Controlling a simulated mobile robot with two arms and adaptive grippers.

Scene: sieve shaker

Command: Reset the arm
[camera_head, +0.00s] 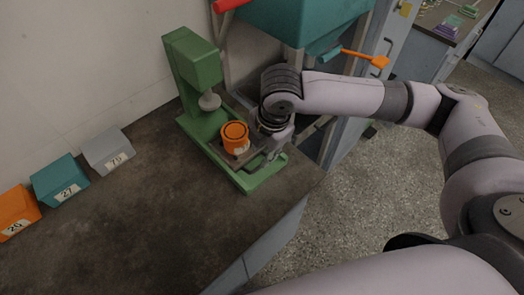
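My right arm reaches in from the right. My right gripper (266,150) is at the right side of the green sieve shaker (190,68), low over its base. An orange round container (235,133) stands upright on the shaker's plate, under the grey press head (210,101). The gripper is right beside the container; I cannot tell if it touches it. The fingers are small and partly hidden by the wrist, so their opening is unclear. My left gripper is out of view.
Bins in orange (16,212), teal (60,179) and grey (108,151) line the wall on the dark bench (150,230). A teal machine (300,20) with an orange handle (372,58) stands behind my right arm. The bench's front is clear.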

